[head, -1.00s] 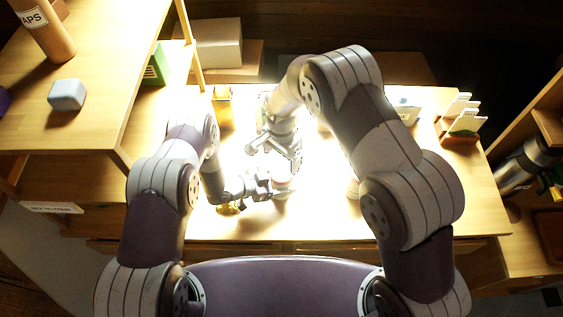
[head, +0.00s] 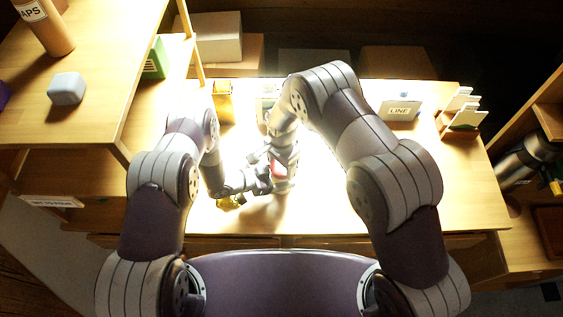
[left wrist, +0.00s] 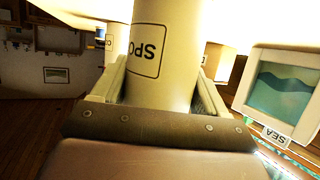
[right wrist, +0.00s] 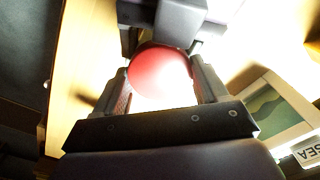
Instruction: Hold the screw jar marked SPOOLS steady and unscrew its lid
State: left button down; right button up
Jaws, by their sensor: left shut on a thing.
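The jar marked SPOOLS (left wrist: 160,75) is pale and cylindrical; its label shows only "SPO" in the left wrist view. My left gripper (head: 268,181) is shut on its body from the left. The round red lid (right wrist: 160,72) lies between the fingers of my right gripper (right wrist: 163,85), which has come over it. The lid looks very close to both fingers, but I cannot tell whether they press on it. In the head view the jar is mostly hidden by my grippers and glare.
A box marked LINE (head: 399,111) stands at the back right, near a rack with cards (head: 462,112). A framed picture marked SEA (right wrist: 268,115) is near the jar. A small yellow object (head: 229,202) lies by my left wrist. The right front of the bench (head: 440,205) is clear.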

pick_arm(q)
jog(key=shift+s+f, duration=0.15)
jog(key=shift+s, duration=0.05)
pick_arm(e)
jog(key=shift+n, duration=1.4)
jog(key=shift+c, duration=0.2)
jog(key=shift+r, duration=0.1)
jog(key=shift+r, duration=0.95)
notch_tip(320, 180, up, 4)
jog(key=shift+r, duration=0.1)
pick_arm(q)
jog(key=shift+c, duration=0.9)
grip_release()
jog(key=shift+o, duration=0.9)
jog(key=shift+w, duration=0.15)
